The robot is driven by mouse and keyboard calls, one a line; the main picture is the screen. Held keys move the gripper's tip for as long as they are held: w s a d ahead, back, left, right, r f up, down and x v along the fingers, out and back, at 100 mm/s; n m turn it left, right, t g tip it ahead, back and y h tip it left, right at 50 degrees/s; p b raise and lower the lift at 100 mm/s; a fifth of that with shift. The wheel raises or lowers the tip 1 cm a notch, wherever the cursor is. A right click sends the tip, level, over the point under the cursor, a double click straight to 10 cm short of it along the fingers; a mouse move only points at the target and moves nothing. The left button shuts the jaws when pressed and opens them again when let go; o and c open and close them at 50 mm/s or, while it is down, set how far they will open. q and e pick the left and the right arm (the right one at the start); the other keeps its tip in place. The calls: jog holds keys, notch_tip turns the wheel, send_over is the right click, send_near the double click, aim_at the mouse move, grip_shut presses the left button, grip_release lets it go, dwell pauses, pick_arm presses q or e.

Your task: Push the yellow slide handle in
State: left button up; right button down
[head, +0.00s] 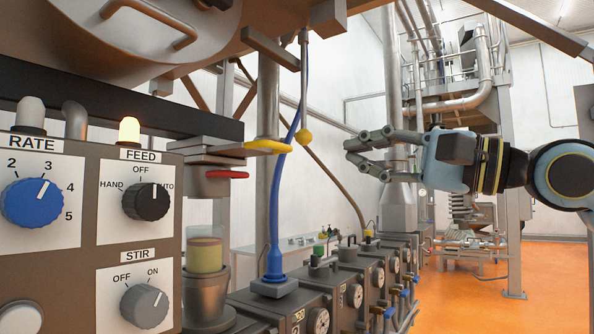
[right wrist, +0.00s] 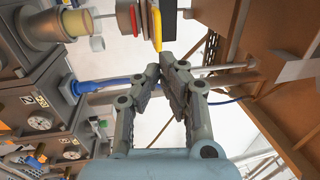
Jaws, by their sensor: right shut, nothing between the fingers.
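The yellow slide handle (head: 268,146) is a flat, rounded tab. It sticks out to the right from a stack of flat plates beside the control panel in the head view. In the right wrist view the yellow handle (right wrist: 157,26) shows edge-on at the top, just beyond my fingertips. My right gripper (head: 352,146) points left, to the right of the handle and at about its height, with a visible gap between. In the right wrist view the right gripper's fingertips (right wrist: 162,66) are together and hold nothing. My left gripper is not in view.
A red handle (head: 226,174) sits just below the yellow one, above a cup with yellowish contents (head: 205,254). A yellow knob (head: 304,137) hangs on a rod between the handle and my right gripper in the picture. A blue hose (head: 277,200) and grey valve boxes (head: 346,293) stand below.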

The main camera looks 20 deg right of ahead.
send_near(262, 149)
jog(key=w+a+r, duration=0.2)
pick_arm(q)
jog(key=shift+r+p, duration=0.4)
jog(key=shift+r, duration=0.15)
pick_arm(e)
jog(key=shift+f, duration=0.1)
jog(key=x, duration=0.2)
jog(key=f+p+x, duration=0.1)
jog(key=x, duration=0.4)
jog(key=shift+w+a+f+p, duration=0.1)
jog(key=shift+w+a+p, duration=0.05)
jog(key=shift+w+p, duration=0.2)
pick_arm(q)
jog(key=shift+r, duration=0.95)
pick_arm(e)
jog(key=shift+s, duration=0.15)
